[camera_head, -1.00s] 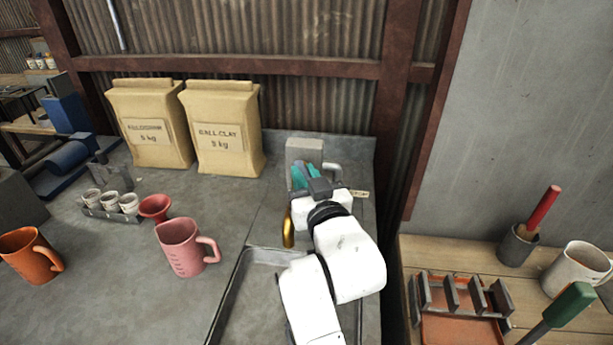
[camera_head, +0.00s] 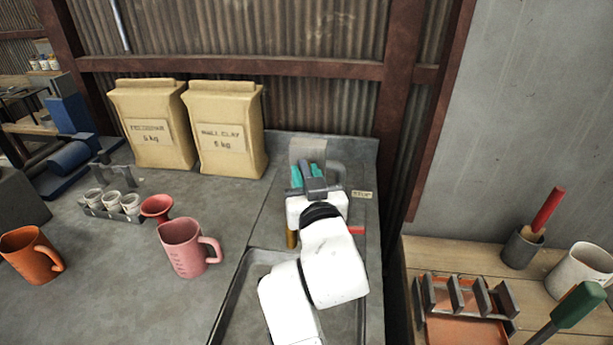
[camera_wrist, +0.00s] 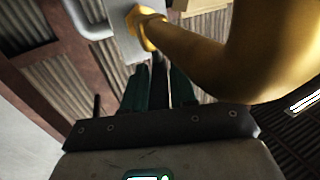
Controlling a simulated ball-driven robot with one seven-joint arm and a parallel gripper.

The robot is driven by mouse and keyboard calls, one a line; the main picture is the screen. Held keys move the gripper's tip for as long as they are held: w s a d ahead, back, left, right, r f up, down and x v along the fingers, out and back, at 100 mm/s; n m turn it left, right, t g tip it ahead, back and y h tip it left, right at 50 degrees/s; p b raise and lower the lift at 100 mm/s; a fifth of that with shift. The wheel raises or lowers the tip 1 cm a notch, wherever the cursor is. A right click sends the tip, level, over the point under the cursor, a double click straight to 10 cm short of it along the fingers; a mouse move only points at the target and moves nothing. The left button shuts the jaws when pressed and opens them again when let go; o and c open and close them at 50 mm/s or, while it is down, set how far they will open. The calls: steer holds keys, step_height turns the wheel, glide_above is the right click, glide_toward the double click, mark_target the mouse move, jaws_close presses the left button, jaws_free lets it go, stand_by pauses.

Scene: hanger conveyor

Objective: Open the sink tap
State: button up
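The sink tap shows as a brass spout (camera_head: 291,239) partly hidden behind my gripper in the head view. In the wrist view the curved brass pipe (camera_wrist: 200,52) fills the upper right and meets a pale grey block (camera_wrist: 122,38). My gripper (camera_head: 308,173) is at the tap, in front of the grey block (camera_head: 307,150). Its teal fingers (camera_wrist: 158,88) point towards that block, just left of the pipe. A dark strip shows between the fingers; I cannot tell whether they hold anything. A red piece (camera_head: 356,230) shows right of my wrist. The tap handle is not clearly seen.
The sink basin (camera_head: 237,285) lies below my arm. A pink jug (camera_head: 183,248), an orange jug (camera_head: 27,252) and two clay bags (camera_head: 224,130) stand on the left counter. A grey pipe (camera_head: 338,174) and a small label (camera_head: 361,194) are right of my gripper.

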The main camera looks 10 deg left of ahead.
steer(key=o, duration=0.3)
steer(key=b+v, duration=0.2)
steer(key=v, duration=0.8)
steer(key=shift+s, duration=0.35)
steer(key=shift+s+d, duration=0.1)
